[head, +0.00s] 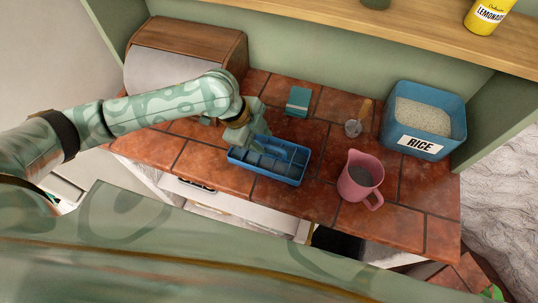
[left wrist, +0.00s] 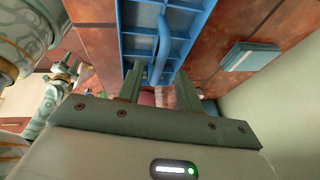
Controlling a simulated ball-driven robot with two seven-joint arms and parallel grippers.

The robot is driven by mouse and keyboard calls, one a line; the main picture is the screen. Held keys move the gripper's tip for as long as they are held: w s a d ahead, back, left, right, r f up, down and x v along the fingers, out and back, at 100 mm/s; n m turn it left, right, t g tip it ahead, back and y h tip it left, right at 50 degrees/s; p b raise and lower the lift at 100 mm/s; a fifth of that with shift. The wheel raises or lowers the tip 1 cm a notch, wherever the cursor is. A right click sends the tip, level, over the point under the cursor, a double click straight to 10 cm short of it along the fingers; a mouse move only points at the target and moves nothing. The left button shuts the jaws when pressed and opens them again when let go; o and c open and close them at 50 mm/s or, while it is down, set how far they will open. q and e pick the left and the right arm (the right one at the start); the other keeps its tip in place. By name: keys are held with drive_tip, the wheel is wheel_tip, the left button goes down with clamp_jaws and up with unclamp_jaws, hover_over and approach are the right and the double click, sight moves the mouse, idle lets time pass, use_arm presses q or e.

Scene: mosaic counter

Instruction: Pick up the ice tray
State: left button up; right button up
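The blue ice tray (head: 264,175) sits on the tiled counter, with a divided inside and a raised handle (head: 271,149) across it. My left gripper (head: 251,142) is at the tray's back left, low over it. In the left wrist view the tray (left wrist: 190,22) fills the top middle. There the two fingers of my left gripper (left wrist: 159,75) are spread, with the handle (left wrist: 161,48) between them and gaps at its sides. My right gripper is outside the head view; what looks like it (left wrist: 66,72) shows small at the left wrist view's left, its opening unclear.
A pink jug (head: 358,180) stands right of the tray. Behind are a teal box (head: 298,101) and a small wooden-handled tool (head: 358,122). A blue rice bin (head: 424,120) is at right, a wooden bread box (head: 185,52) at back left. A shelf (head: 400,25) overhangs the back.

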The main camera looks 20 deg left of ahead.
sight(267, 145)
use_arm(q)
drive_tip(key=x, duration=0.4)
drive_tip(key=shift+b, duration=0.4)
drive_tip(key=shift+s+r, duration=0.1)
clamp_jaws()
drive_tip(key=shift+r, duration=0.1)
